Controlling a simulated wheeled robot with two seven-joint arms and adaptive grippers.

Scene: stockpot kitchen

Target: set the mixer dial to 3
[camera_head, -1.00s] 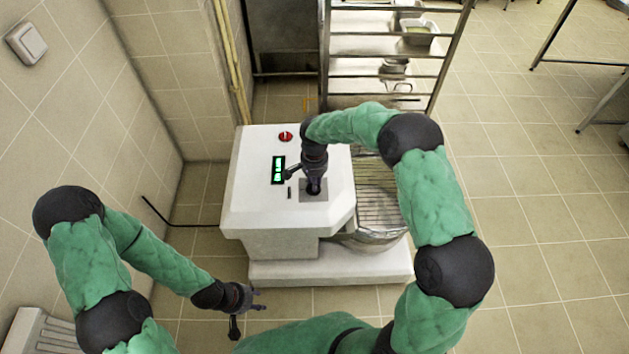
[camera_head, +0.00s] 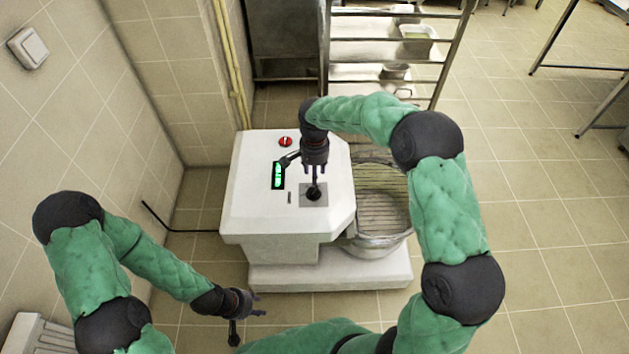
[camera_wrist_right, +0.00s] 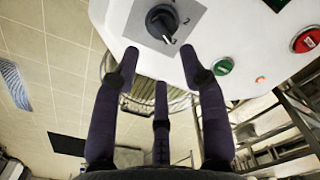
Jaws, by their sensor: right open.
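The mixer (camera_head: 250,215) is a white machine with a grey dial plate on its top. The black dial (camera_head: 313,192) sits on that plate. In the right wrist view the dial (camera_wrist_right: 162,22) is at the top, with a pale pointer line at its lower right side and a numeral 2 to its right; I cannot surely read which number it points at. My right gripper (camera_head: 315,172) is open and empty above the dial, apart from it. Its three spread fingers (camera_wrist_right: 161,66) show in the wrist view. My left gripper (camera_head: 250,306) is open and empty, low in front of the mixer's left side.
A red button (camera_head: 285,141) and a lit green display (camera_head: 278,175) are on the mixer top. A round bowl with a wire guard (camera_head: 381,208) is at its right. A metal rack (camera_head: 385,65) stands behind. A tiled wall is left; open floor is right.

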